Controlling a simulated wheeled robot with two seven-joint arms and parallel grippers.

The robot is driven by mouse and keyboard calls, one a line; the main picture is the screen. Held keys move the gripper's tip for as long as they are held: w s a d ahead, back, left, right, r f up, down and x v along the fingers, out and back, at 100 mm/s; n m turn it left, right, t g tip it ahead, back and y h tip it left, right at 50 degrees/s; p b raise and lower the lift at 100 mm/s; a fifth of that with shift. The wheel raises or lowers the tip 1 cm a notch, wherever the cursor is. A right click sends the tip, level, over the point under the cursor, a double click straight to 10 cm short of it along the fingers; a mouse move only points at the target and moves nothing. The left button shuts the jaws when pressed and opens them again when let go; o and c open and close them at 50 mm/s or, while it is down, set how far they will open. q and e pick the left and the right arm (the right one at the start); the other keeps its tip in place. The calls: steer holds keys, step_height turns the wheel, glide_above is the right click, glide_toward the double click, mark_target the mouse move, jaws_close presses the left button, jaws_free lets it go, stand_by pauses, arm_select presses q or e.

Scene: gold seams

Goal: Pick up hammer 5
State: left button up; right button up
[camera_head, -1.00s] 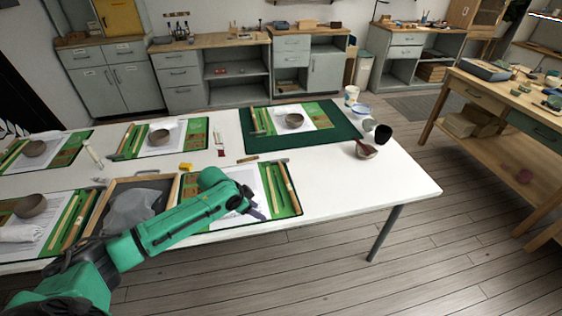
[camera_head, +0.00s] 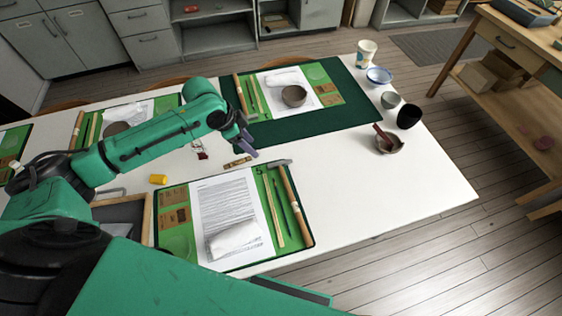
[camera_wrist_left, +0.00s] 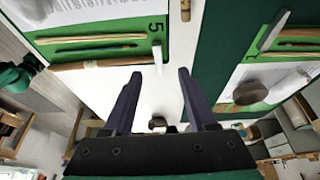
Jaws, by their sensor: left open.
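Hammer 5 (camera_head: 291,204) lies along the right edge of the near green mat (camera_head: 180,245), its wooden handle toward the front and its metal head (camera_head: 276,163) at the far end. In the left wrist view the hammer handle (camera_wrist_left: 105,62) lies beside the mat's printed 5, with the metal head (camera_wrist_left: 157,56) beyond the fingertips. My left gripper (camera_head: 249,146) is open and empty above the white table, just beyond the hammer head. Its two dark fingers (camera_wrist_left: 160,74) are apart in the wrist view. My right gripper is not in view.
A dark green mat (camera_head: 350,112) behind carries another tool set with a bowl (camera_head: 294,96). Bowls and cups stand at right. The table's right front is clear.

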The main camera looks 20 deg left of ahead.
arm_select(q)
glide_toward(272, 165)
steer(key=shift+s+d+f+p, duration=0.35)
steer(key=shift+s+d+f, duration=0.05)
steer(key=shift+f, duration=0.15)
steer(key=x, duration=0.4)
steer(key=w+x, duration=0.1)
steer(key=x, duration=0.1)
steer(key=shift+a+f+p, duration=0.15)
steer(key=shift+f+p, duration=0.2)
steer(key=shift+p, duration=0.05)
steer(key=shift+f, duration=0.15)
steer(key=shift+c, duration=0.6)
jaws_close()
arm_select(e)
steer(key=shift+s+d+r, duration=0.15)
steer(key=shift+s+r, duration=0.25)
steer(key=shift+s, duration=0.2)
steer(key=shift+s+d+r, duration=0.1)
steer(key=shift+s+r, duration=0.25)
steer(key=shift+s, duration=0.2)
